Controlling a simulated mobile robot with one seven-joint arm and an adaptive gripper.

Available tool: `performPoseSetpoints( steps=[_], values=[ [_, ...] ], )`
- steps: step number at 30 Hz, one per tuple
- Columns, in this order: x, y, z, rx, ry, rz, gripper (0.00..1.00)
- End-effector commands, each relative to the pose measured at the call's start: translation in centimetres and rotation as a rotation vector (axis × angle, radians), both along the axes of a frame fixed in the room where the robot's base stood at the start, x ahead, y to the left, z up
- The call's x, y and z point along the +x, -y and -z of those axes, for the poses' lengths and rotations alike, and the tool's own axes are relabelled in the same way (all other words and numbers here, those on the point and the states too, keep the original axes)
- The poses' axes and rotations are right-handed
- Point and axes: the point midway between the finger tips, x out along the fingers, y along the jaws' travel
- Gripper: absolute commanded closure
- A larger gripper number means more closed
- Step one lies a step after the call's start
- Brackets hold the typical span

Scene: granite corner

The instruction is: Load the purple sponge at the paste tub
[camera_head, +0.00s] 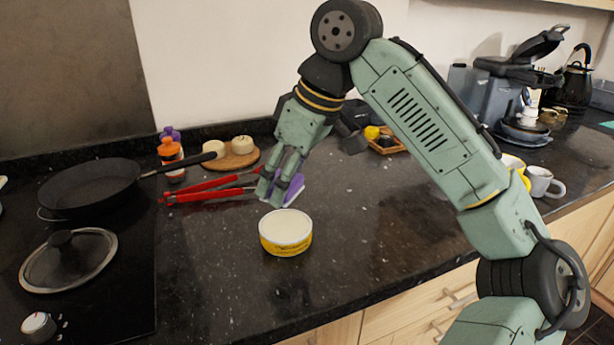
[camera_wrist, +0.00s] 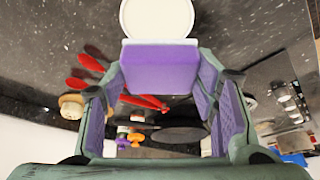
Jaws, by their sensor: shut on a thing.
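The purple sponge (camera_head: 295,188) has a pale layer on one side and is held between the fingers of my gripper (camera_head: 277,188). In the wrist view the sponge (camera_wrist: 160,68) fills the space between the fingertips of my gripper (camera_wrist: 160,78), which is shut on it. The paste tub (camera_head: 286,232) is round and yellow with a pale top, standing upright on the dark counter just in front of the gripper. In the wrist view the tub (camera_wrist: 157,18) shows beyond the sponge's pale edge. I cannot tell whether sponge and tub touch.
Red tongs (camera_head: 212,188) lie left of the gripper. A black pan (camera_head: 90,186), a glass lid (camera_head: 68,262) and an orange bottle (camera_head: 171,158) are further left. A wooden board (camera_head: 232,160) stands behind. The counter right of the tub is clear.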

Motion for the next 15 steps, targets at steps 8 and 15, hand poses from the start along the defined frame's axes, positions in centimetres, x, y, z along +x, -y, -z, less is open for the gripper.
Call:
performPoseSetpoints(
  steps=[8,15],
  values=[
    [0.1,-0.8,0.3,0.0,0.0,-0.025,0.69],
    [0.1,-0.8,2.3,0.0,0.001,-0.022,0.69]
  ],
)
